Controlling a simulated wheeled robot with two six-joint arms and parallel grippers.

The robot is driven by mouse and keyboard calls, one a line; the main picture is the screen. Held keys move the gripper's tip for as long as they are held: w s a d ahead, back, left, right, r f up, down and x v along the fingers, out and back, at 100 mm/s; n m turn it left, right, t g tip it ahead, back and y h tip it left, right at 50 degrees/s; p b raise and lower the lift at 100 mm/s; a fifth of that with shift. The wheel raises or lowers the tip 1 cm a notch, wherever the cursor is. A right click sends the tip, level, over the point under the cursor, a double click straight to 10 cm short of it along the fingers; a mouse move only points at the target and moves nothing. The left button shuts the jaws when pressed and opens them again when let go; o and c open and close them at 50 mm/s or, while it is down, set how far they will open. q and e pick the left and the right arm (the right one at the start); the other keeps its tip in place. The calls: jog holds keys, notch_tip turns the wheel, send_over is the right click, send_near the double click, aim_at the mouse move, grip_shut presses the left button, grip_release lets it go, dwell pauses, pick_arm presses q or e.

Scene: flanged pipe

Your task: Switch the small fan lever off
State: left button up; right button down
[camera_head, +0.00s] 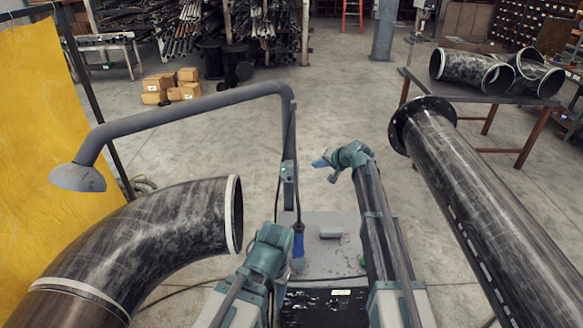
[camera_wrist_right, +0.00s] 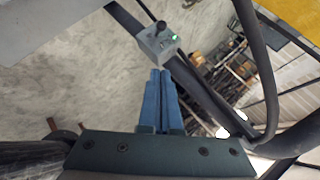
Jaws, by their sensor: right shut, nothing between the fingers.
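The small fan control box (camera_head: 288,172) is mounted on the upright post of the grey extraction arm, with a green light showing. In the right wrist view the grey box (camera_wrist_right: 155,44) carries a dark knobbed lever (camera_wrist_right: 160,27) beside the lit green light. My right gripper (camera_head: 321,163) is to the right of the box in the head view, pointing at it. Its blue fingers (camera_wrist_right: 160,73) are shut and empty, with their tips just short of the box.
The grey extraction pipe (camera_head: 195,106) arches left to a hood (camera_head: 78,178). A large pipe elbow (camera_head: 150,238) stands left and a flanged pipe (camera_head: 455,170) right. Floor behind is open.

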aim_at(289, 178)
dwell(0.3)
jog(key=shift+s+a+f+b+x, duration=0.2)
jog(key=shift+s+b+x, duration=0.15)
jog(key=shift+b+x, duration=1.5)
jog(key=shift+s+a+f+b+x, duration=0.3)
jog(key=shift+b+x, duration=0.9)
jog(key=shift+x, duration=1.2)
jog(key=shift+s+a+f+b+x, duration=0.1)
jog(key=shift+s+b+x, duration=0.35)
jog(key=shift+b+x, duration=1.4)
jog(key=shift+w+a+f+p, duration=0.15)
jog(key=shift+w+f+p, duration=0.05)
jog(key=shift+p, duration=0.15)
